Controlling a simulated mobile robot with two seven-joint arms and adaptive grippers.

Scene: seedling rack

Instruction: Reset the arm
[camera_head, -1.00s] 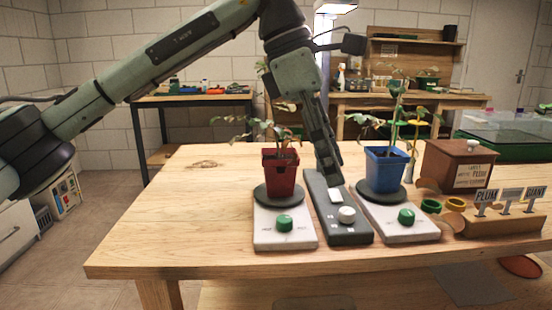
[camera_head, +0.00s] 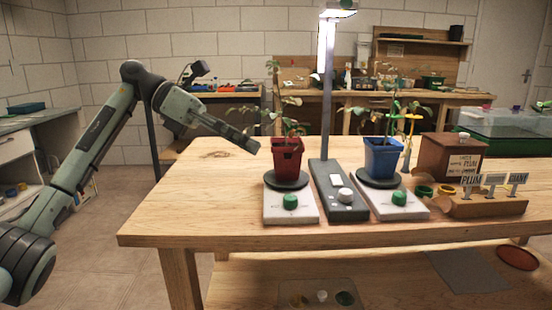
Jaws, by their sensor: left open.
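My left arm comes in from the left, folded up, and its gripper (camera_head: 252,145) is open and empty over the table's left part. The gripper is left of the red pot (camera_head: 287,160), at about the height of its rim, apart from it. The red pot holds a seedling and stands on a round dark plate on a white base with a green knob. A blue pot (camera_head: 383,158) with a seedling stands on a like base to the right. Between them is a dark grey lamp base (camera_head: 338,190) with a white switch, a white knob and an upright post. My right gripper is not seen.
A brown box (camera_head: 448,156), green and yellow rings (camera_head: 424,191) and a wooden label holder (camera_head: 487,205) stand on the right of the wooden table (camera_head: 190,215). The table's left part is clear. A workbench with tools is behind.

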